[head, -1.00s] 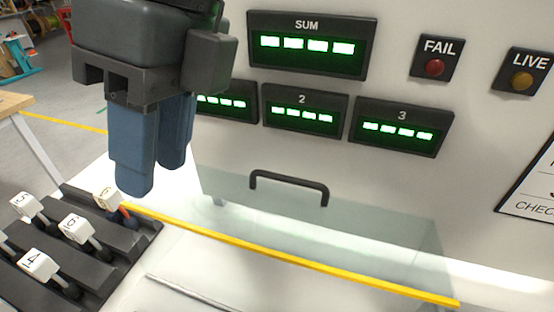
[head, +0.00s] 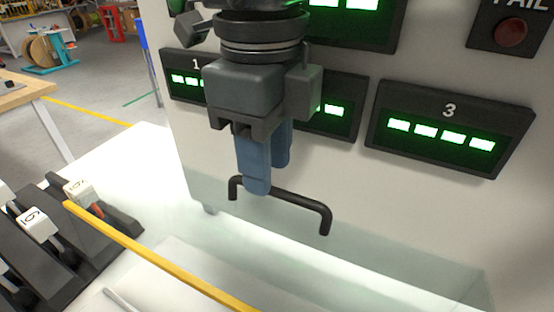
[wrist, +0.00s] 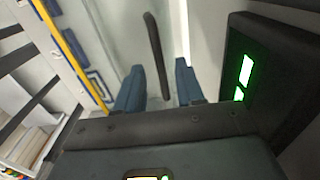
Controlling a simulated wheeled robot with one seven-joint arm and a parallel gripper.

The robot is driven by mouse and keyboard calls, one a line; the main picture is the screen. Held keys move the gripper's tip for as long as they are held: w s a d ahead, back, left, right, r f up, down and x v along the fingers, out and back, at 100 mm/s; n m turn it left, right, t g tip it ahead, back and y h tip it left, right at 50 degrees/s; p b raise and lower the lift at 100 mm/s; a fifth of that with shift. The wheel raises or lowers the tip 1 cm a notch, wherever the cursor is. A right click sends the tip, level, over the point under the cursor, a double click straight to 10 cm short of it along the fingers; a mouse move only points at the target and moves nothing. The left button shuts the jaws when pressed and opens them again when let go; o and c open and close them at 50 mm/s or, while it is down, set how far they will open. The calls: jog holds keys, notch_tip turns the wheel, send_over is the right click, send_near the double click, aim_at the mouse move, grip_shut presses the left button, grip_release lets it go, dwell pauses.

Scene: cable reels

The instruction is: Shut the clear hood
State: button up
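The clear hood (head: 400,262) is a see-through panel low in front of the white cabinet face, with a black bar handle (head: 302,197) on it. A yellow strip (head: 150,253) runs along the near side in the head view. My gripper (head: 269,178) points down at the handle, its two blue fingers apart. The near finger covers part of the bar. In the wrist view the handle (wrist: 152,45) lies in the gap between the open fingers, and I see no clear contact. I cannot tell the hood's exact angle.
Display boxes, including the one marked 3 (head: 450,130), stick out from the cabinet close to my gripper. A red FAIL button (head: 510,32) is at upper right. Black racks with white numbered tags (head: 40,222) stand at left. A wooden table (head: 22,92) is beyond.

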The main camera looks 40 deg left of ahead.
jog(key=shift+f, duration=1)
grip_shut()
